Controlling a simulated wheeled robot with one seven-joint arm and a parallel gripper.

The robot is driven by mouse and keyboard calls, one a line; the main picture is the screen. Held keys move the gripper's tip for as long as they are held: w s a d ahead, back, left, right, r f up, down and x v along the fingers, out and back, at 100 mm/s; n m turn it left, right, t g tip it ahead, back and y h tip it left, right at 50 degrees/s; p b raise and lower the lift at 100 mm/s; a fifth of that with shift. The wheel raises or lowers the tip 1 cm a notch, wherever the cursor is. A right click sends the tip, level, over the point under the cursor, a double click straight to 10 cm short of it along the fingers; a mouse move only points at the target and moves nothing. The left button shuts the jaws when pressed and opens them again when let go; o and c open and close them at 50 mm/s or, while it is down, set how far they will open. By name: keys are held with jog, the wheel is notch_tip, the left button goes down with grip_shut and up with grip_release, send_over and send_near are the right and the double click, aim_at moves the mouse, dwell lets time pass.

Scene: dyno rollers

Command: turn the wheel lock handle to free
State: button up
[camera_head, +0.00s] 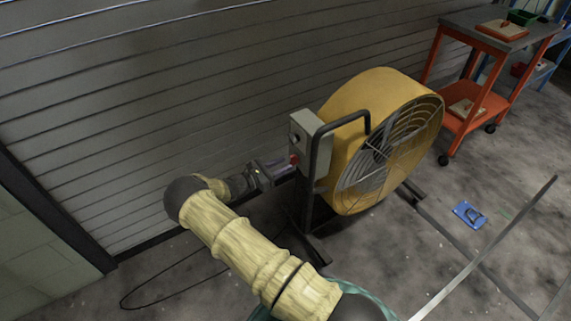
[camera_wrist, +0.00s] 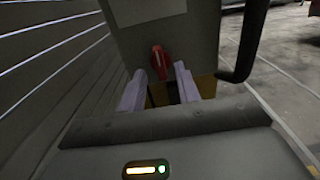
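A small red handle (camera_wrist: 158,61) sits low on the face of a grey box (camera_wrist: 200,38) in the wrist view. In the head view the red handle (camera_head: 294,160) is a small spot on the side of the grey box (camera_head: 304,137), which is mounted beside a yellow drum fan. My gripper (camera_wrist: 160,72) is open, with its two pale fingers apart. The handle shows between and just beyond the fingertips; I cannot tell if they touch it. In the head view my gripper (camera_head: 283,167) reaches the box from the left, and the handle is partly hidden.
The yellow fan (camera_head: 368,92) stands on a dark frame with a bent tube (camera_head: 342,122) close to the box. A slatted wall (camera_head: 150,110) runs behind my arm. An orange cart (camera_head: 478,100) stands at the back right. A blue object (camera_head: 468,214) lies on the floor.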

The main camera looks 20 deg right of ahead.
jog(key=s+a, duration=0.3)
jog(key=a, duration=1.2)
jog(key=s+d+r+m+g+y, duration=0.5)
jog(key=s+d+m+g+y, duration=0.1)
jog(key=s+d+m+y, duration=0.15)
jog(key=s+a+r+m+t+y, duration=0.2)
jog(key=s+r+m+t+y, duration=0.3)
jog(key=s+r+m+y, duration=0.8)
jog(key=s+r+h+p, duration=0.1)
jog(key=s+r+p, duration=0.1)
jog(key=r+p, duration=0.9)
jog(key=s+r+h+p, duration=0.2)
jog(key=r+p, duration=0.9)
jog(key=r, duration=0.1)
jog(key=shift+a+r, duration=0.15)
jog(key=shift+r, duration=0.05)
